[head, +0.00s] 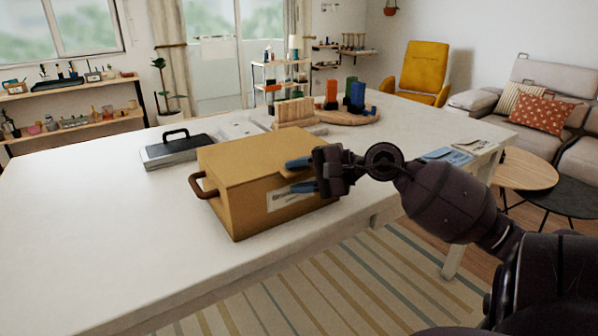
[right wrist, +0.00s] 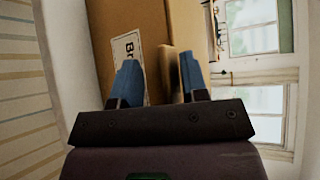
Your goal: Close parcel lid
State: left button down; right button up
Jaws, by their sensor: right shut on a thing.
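The parcel (head: 250,213) is a tan cardboard box with a white label, standing on the white table. In the head view its lid (head: 246,148) lies about flat over the top; I cannot tell whether it is fully seated. My right gripper (head: 300,175) is at the parcel's upper right edge, one blue finger above the edge and one below. In the right wrist view a tan lip of the lid (right wrist: 165,72) stands between the fingers, and they are shut on it. My left gripper is out of view.
A grey tray-like case with a black handle (head: 177,149) sits behind the parcel at left. A wooden rack (head: 294,112) and a round board with coloured blocks (head: 350,116) stand farther back. Leaflets (head: 447,156) lie at the right table end. The table's left is clear.

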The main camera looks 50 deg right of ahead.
jog(key=shift+f, duration=0.1)
jog(key=shift+d, duration=0.15)
jog(key=p+v, duration=0.2)
jog(key=v, duration=0.8)
jog(key=shift+s, duration=0.3)
jog(key=shift+d, duration=0.1)
